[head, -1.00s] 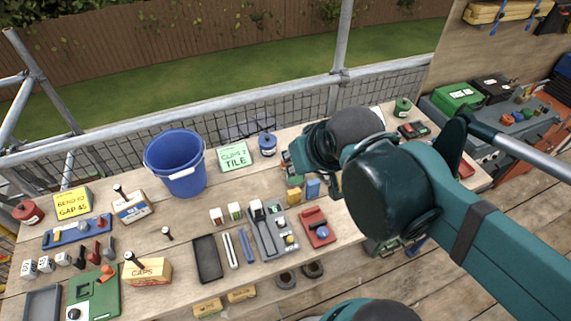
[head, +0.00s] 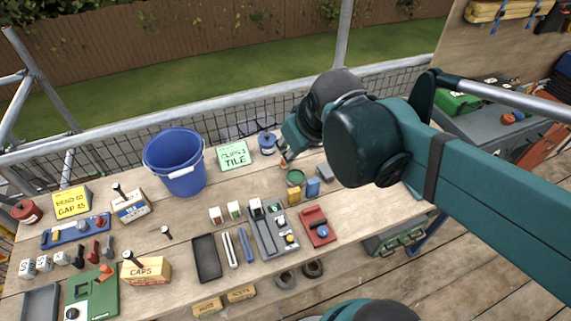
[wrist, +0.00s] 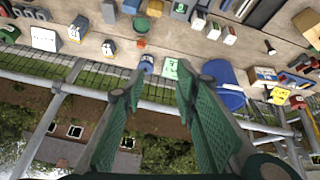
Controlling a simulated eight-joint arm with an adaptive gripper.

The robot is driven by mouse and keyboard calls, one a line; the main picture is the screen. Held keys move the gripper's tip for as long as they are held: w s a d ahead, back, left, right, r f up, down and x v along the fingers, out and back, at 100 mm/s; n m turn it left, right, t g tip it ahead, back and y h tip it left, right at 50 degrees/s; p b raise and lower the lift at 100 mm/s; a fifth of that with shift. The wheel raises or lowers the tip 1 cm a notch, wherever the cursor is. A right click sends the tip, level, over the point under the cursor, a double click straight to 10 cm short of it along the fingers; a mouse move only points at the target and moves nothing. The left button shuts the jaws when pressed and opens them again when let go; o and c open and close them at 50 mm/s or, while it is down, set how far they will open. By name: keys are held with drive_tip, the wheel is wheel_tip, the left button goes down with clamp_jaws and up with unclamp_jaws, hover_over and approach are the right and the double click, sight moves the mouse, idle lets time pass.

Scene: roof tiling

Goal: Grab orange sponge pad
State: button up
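A small orange piece (head: 284,164), perhaps the sponge pad, lies on the bench beside a green-rimmed tin (head: 295,178). It also shows in the wrist view as a small orange patch (wrist: 141,42); its shape is too small to be sure. My gripper (head: 287,152) is above the back of the bench near it, partly hidden by my own arm in the head view. In the wrist view my gripper (wrist: 156,80) has its two green fingers wide apart with nothing between them. The orange piece lies beyond the fingertips, apart from them.
Close by are a blue tin (head: 267,144), a green tile card (head: 234,157), a yellow block (head: 293,195) and a blue block (head: 313,187). A blue bucket (head: 175,163) stands to the left. A scaffold rail (head: 236,107) runs behind the bench.

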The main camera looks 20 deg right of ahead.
drive_tip(key=w+d+f+n+g+b, duration=0.1)
drive_tip(key=w+d+f+n+g, duration=0.1)
drive_tip(key=w+f+n, duration=0.3)
drive_tip(key=w+d+f+n+g+b, duration=0.2)
drive_tip(key=w+f+n, duration=0.3)
drive_tip(key=w+f, duration=0.8)
drive_tip(key=w+d+f+n+g+b, duration=0.2)
drive_tip(key=w+d+f+n, duration=0.2)
drive_tip(key=w+f, duration=0.5)
drive_tip(key=shift+w+n, duration=0.15)
drive_tip(key=shift+n, duration=0.25)
drive_tip(key=shift+w+d+f+n, duration=0.1)
drive_tip(key=shift+w+f+n, duration=0.2)
drive_tip(key=shift+f, duration=0.4)
drive_tip(key=shift+f, duration=0.1)
drive_tip(key=shift+f, duration=1.2)
drive_tip(key=shift+s+f+b, duration=0.15)
drive_tip(key=shift+f+b, duration=0.2)
drive_tip(key=shift+f, duration=2.25)
